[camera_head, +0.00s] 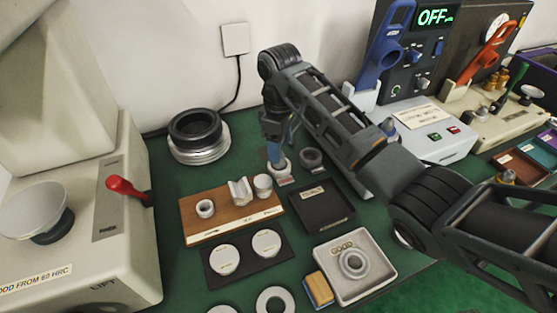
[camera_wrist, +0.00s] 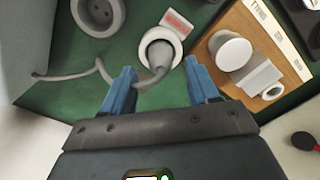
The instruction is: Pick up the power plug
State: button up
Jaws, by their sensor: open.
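The power plug appears to be the grey piece with a cord (camera_wrist: 155,76), its end at a white round rim (camera_wrist: 147,38) in the wrist view. I cannot tell whether it stands in a holder or is part of the white piece. My gripper (camera_wrist: 160,80) is open, its two blue fingers on either side of the grey piece, with nothing clearly gripped. In the head view my gripper (camera_head: 275,150) points down over the white round piece (camera_head: 281,168); the fingers hide much of the plug there.
A dark round socket-like piece (camera_head: 311,157) stands just right of my gripper. A wooden board (camera_head: 225,225) with white metal parts lies in front, beside a black tray (camera_head: 325,210). A hardness machine (camera_head: 125,250) is left. A wall outlet (camera_head: 235,38) has a black cord.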

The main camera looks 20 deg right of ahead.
jog(key=shift+f, duration=1.5)
grip_shut()
